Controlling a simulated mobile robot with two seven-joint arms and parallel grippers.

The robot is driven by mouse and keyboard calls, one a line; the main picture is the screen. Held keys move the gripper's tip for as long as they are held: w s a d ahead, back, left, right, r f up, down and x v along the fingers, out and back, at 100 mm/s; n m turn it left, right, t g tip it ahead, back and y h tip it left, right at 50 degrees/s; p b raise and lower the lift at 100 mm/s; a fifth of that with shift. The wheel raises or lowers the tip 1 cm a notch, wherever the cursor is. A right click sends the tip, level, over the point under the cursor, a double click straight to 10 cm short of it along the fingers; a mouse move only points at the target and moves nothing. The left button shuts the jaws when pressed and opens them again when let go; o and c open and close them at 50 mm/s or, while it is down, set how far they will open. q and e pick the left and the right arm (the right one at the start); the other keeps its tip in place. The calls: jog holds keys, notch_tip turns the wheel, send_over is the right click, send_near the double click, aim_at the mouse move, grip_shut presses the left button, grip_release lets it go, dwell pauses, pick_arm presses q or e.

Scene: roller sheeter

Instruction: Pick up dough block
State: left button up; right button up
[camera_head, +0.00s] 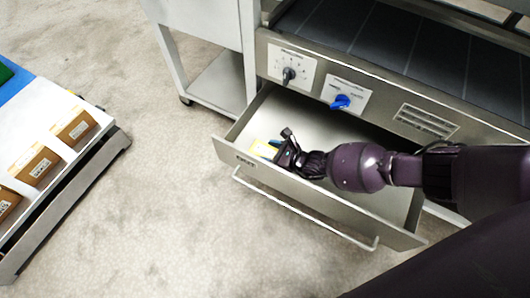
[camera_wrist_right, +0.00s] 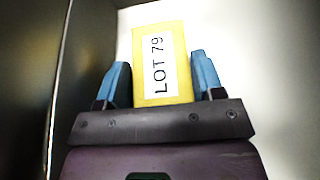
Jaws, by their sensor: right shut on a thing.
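The dough block is a yellow block with a white "LOT 79" label; it shows in the right wrist view (camera_wrist_right: 183,85) and, partly hidden, in the head view (camera_head: 264,149). It sits inside the open drawer (camera_head: 393,212), near its left end. My right gripper (camera_head: 277,149) reaches down into the drawer. In the right wrist view its blue fingers (camera_wrist_right: 160,82) stand on both sides of the yellow block, shut on it. Whether the block touches the drawer floor cannot be told. My left gripper is not in view.
The steel machine front with a black knob (camera_head: 289,74) and a blue knob (camera_head: 341,102) stands behind the drawer. The drawer's handle bar (camera_head: 300,212) sticks out in front. A low platform with several brown packages (camera_head: 76,129) is at the left. Floor between is clear.

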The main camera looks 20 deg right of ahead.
aim_at(270, 153)
jog(key=shift+r, duration=0.15)
jog(key=shift+r, duration=0.3)
pick_arm(q)
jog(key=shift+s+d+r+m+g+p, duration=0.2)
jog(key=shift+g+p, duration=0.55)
jog(key=shift+p, duration=1.4)
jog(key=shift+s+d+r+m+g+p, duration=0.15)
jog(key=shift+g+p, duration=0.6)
jog(key=shift+p, duration=1.4)
pick_arm(e)
notch_tip(270, 153, up, 19)
jog(key=shift+r, duration=0.15)
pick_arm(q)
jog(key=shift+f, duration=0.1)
